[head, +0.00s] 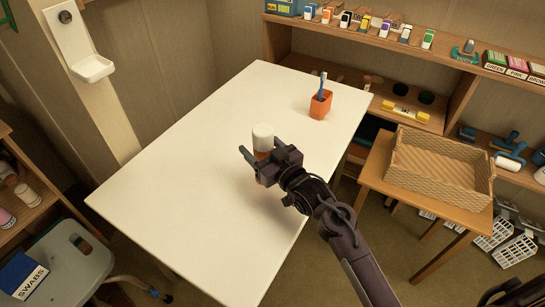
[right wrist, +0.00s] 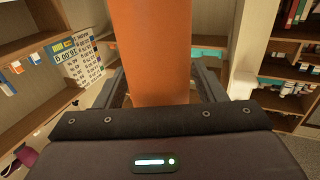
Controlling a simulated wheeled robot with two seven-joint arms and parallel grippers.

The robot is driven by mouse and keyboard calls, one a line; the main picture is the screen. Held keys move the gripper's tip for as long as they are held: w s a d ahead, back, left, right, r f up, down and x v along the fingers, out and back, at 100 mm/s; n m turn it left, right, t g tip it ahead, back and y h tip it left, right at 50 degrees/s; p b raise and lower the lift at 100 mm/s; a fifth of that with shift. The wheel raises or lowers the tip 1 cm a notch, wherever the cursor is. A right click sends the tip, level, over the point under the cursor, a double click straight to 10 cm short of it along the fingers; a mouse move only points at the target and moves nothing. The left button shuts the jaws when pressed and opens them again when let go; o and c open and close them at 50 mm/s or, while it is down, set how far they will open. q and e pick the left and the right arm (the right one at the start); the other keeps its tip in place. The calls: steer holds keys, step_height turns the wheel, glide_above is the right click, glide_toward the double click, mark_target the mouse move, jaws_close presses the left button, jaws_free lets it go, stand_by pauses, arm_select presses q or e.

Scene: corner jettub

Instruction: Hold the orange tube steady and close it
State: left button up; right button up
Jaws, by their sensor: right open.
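I cannot tell how tightly the cap sits. My right gripper (head: 261,158) reaches in from the lower right with its fingers around the tube; it hides most of the tube's lower part. In the right wrist view the orange tube (right wrist: 152,50) fills the middle between the two fingers of the open right gripper (right wrist: 160,88). The tube's top is out of that view. My left gripper is not in view.
The white table (head: 165,190) is mostly bare. An orange cup (head: 320,104) with a blue toothbrush-like item stands near its far right corner. A wicker basket (head: 437,180) sits on a wooden side table at the right. Shelves with small items line the back wall.

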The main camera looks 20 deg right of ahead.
steer(key=v, duration=1.1)
steer(key=shift+s, duration=0.25)
steer(key=shift+d+f, duration=0.1)
